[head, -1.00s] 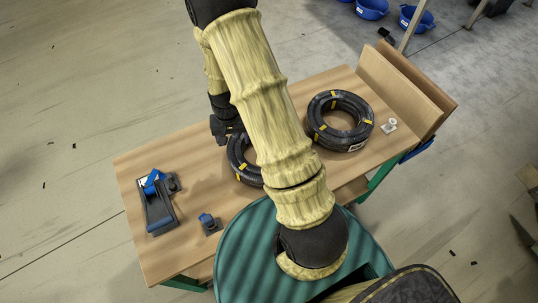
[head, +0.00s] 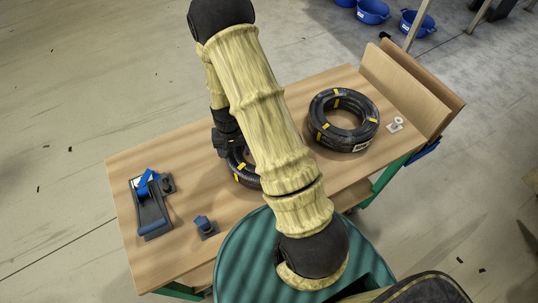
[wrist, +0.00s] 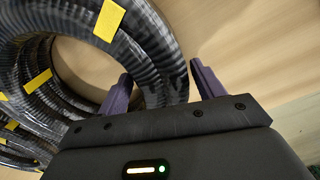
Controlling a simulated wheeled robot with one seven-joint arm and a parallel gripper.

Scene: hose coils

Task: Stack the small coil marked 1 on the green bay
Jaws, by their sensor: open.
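A black coil with yellow tape bands (head: 241,172) lies on the wooden table, half hidden behind my arm. My gripper (head: 232,150) is down at its far side. In the wrist view, my gripper (wrist: 160,88) is open, with one purple finger inside the ring's hole and the other outside it. The wall of the coil (wrist: 155,45) passes between the fingers, not gripped. A second, larger-looking black coil (head: 325,132) with yellow bands and a white label lies to the right. I cannot read a number 1 on either coil. I cannot make out a green bay.
A tape dispenser (head: 154,222) and a small dark block with a blue top (head: 205,226) stand on the table's left. A small white fitting (head: 395,125) lies beside the right coil. Upright wooden boards (head: 405,88) edge the table's right end. Blue tubs stand on the floor behind.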

